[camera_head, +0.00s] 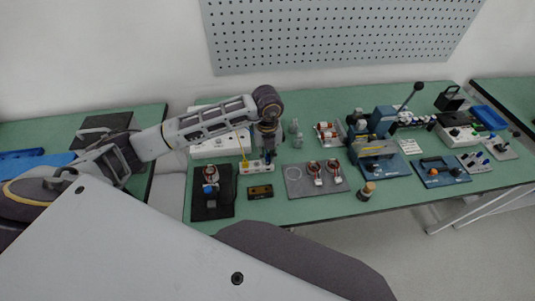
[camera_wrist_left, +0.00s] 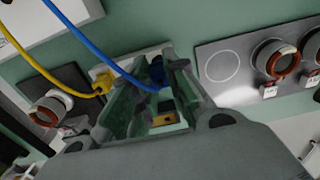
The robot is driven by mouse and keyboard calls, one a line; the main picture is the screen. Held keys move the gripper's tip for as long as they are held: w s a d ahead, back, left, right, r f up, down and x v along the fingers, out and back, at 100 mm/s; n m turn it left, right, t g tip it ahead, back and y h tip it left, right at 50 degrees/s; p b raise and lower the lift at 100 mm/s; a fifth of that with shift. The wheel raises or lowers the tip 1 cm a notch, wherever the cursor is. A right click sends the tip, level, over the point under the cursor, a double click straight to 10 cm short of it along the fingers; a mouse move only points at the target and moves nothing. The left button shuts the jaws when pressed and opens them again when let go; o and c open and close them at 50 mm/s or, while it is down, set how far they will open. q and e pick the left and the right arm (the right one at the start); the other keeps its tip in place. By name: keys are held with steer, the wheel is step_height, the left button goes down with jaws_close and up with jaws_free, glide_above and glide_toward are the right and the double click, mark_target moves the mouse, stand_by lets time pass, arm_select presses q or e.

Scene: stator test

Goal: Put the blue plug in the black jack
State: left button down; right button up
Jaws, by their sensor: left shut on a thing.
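My left gripper (camera_head: 268,158) points down over a white socket block (camera_head: 257,167) at the middle left of the bench. In the left wrist view its fingers (camera_wrist_left: 155,90) are shut on the blue plug (camera_wrist_left: 156,73), whose blue cable (camera_wrist_left: 88,42) runs to the upper left. The plug is at or just above the block; I cannot tell whether it is seated. A yellow plug (camera_wrist_left: 103,82) with a yellow cable sits beside it, at the block's left end in the head view (camera_head: 245,163). The black jack cannot be made out; the fingers hide much of the block. My right gripper is out of view.
A dark plate with a copper-wound stator (camera_head: 211,204) lies left of the block, and a small dark box (camera_head: 260,192) lies in front. A grey plate (camera_head: 296,186) with two stators is to the right. A blue press (camera_head: 376,150) stands farther right.

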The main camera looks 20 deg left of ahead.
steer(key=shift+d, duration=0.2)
arm_select(q)
steer(key=shift+f, duration=0.15)
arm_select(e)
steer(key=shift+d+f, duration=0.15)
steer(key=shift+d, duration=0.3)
arm_select(q)
steer(key=shift+f, duration=0.1)
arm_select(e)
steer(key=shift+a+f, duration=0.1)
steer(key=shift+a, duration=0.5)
arm_select(q)
steer(key=shift+f+b, duration=0.25)
steer(key=shift+b, duration=0.2)
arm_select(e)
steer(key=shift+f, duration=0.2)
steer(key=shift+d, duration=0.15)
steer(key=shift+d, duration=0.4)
arm_select(q)
steer(key=shift+f, duration=0.1)
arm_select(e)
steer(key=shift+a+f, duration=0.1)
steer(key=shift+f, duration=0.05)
arm_select(q)
steer(key=shift+f, duration=0.15)
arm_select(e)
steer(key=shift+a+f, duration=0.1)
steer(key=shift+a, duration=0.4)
